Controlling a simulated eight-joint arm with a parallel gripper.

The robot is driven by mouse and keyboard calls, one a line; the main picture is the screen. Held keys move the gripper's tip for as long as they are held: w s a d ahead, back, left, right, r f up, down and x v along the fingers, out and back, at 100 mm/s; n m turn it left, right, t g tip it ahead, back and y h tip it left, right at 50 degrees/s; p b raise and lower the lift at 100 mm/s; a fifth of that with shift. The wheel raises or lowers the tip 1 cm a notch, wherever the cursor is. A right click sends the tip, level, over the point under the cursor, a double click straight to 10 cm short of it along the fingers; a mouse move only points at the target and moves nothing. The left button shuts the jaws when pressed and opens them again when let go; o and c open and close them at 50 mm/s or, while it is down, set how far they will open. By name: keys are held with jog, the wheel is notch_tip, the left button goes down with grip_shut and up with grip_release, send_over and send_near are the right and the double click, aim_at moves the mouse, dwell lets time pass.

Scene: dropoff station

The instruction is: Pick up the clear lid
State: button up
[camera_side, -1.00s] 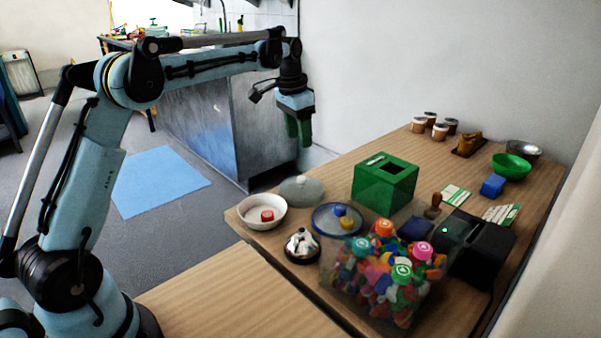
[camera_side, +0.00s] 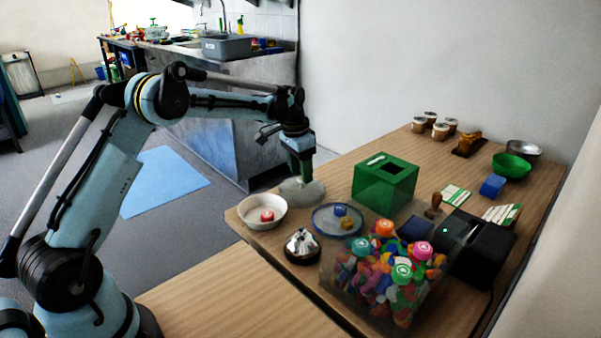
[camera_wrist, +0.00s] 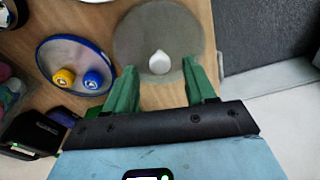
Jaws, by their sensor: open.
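The clear lid (camera_side: 296,194) is a round, see-through grey disc lying on the table near its far left edge, beside the white bowl. My gripper (camera_side: 302,176) is just above the lid, pointing down. In the wrist view its two green fingers (camera_wrist: 158,78) are apart, one on each side of the knob's line, with nothing between them. I cannot tell from the side view whether the fingertips touch the lid.
A white bowl (camera_side: 278,221) with a red cap stands left of the lid. A blue-rimmed plate (camera_side: 325,230) with blue and yellow caps is close by. A green box (camera_side: 402,190), a silver bell (camera_side: 302,244) and a clear bin of caps (camera_side: 347,300) stand nearby.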

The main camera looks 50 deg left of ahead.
jog(key=shift+w+f, duration=0.1)
jog(key=shift+f, duration=0.85)
grip_shut()
jog(key=shift+r, duration=0.1)
